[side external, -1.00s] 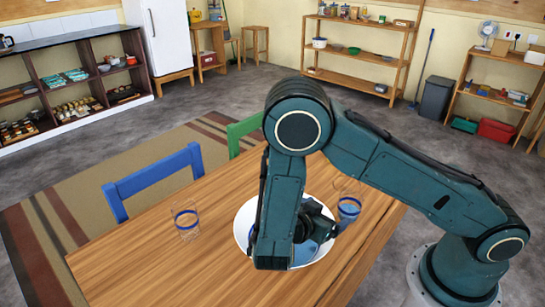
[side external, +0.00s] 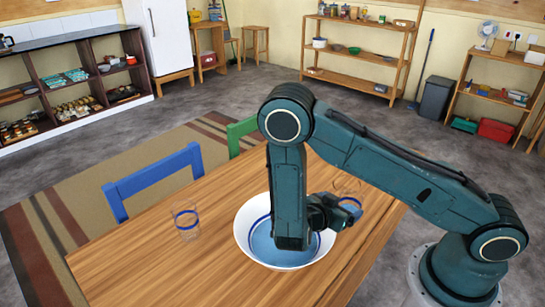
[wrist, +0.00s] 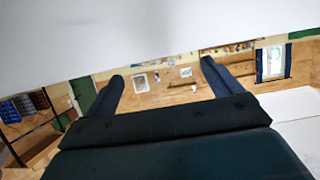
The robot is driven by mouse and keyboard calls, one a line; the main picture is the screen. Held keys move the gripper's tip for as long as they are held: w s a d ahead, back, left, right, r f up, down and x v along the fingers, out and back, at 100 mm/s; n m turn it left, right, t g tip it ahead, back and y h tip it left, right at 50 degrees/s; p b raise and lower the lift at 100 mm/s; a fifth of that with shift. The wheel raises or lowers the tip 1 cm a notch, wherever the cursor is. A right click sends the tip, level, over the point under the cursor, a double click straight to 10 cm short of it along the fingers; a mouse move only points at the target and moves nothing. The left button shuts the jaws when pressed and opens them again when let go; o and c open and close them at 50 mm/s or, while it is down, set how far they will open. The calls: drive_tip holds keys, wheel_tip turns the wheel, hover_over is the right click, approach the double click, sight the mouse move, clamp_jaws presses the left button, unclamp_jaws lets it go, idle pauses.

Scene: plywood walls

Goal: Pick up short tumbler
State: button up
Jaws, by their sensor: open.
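A clear tumbler with a blue band (side external: 186,222) stands upright on the wooden table, left of the bowl. A second clear glass (side external: 347,186) stands right of the bowl, partly hidden behind my gripper (side external: 345,213); I cannot tell which of the two is shorter. My gripper points sideways to the right, above the bowl's right rim and close to the second glass. In the wrist view my two fingers (wrist: 161,69) are spread apart, with no glass clearly visible between them.
A wide white bowl with a blue inside (side external: 262,247) sits below my wrist. A blue chair (side external: 152,181) and a green chair (side external: 243,127) stand at the table's far edge. A pale surface (wrist: 130,25) fills the wrist view's top.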

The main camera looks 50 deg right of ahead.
sight(356, 195)
drive_tip(key=shift+x, duration=2.6)
drive_tip(key=shift+s, duration=0.15)
drive_tip(key=shift+r, duration=0.1)
drive_tip(key=c, duration=1.6)
drive_tip(key=shift+o, duration=0.2)
drive_tip(key=shift+r, duration=0.35)
wheel_tip(356, 195, up, 19)
drive_tip(key=shift+r, duration=0.1)
